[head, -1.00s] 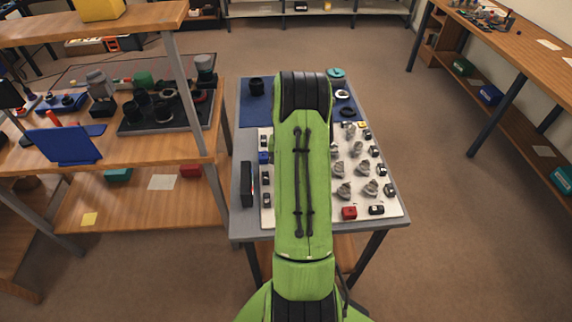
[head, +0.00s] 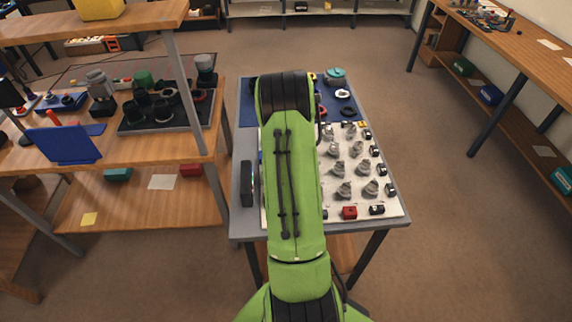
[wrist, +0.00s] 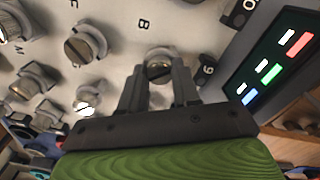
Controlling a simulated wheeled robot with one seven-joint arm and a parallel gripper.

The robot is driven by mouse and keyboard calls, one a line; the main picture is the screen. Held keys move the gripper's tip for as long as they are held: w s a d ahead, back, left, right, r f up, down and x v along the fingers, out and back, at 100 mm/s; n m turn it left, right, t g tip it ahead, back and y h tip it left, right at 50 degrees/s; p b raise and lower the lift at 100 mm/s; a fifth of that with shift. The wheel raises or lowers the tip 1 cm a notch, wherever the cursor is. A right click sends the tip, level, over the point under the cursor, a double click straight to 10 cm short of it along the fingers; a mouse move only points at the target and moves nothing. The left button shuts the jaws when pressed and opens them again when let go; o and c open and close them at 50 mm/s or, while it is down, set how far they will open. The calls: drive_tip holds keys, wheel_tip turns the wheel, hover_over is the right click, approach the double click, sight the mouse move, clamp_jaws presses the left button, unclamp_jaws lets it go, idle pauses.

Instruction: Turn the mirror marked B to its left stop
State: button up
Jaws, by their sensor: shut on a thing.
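The mirror marked B (wrist: 159,66) is a round grey metal mount on the pale board (wrist: 115,15), with the letter B printed beside it in the wrist view. My gripper (wrist: 158,80) has its two grey fingers on either side of this mount and is shut on it. The fingers and the dark palm hide the mount's lower part, so its exact angle is hard to read. In the head view my green arm covers the gripper and the mirror; the white board (head: 330,212) shows to the arm's right.
Other grey mirror mounts (wrist: 86,43) stand close by on the board. A small black part (wrist: 205,73) is just right of my fingers. A dark display (wrist: 270,72) with coloured bars stands farther right. A red block (head: 349,212) sits at the board's front edge.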

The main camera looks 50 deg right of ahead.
idle(0.4)
drive_tip(key=o, duration=1.1)
drive_tip(key=shift+c, duration=0.2)
wheel_tip(320, 180, up, 16)
drive_tip(key=p, duration=0.3)
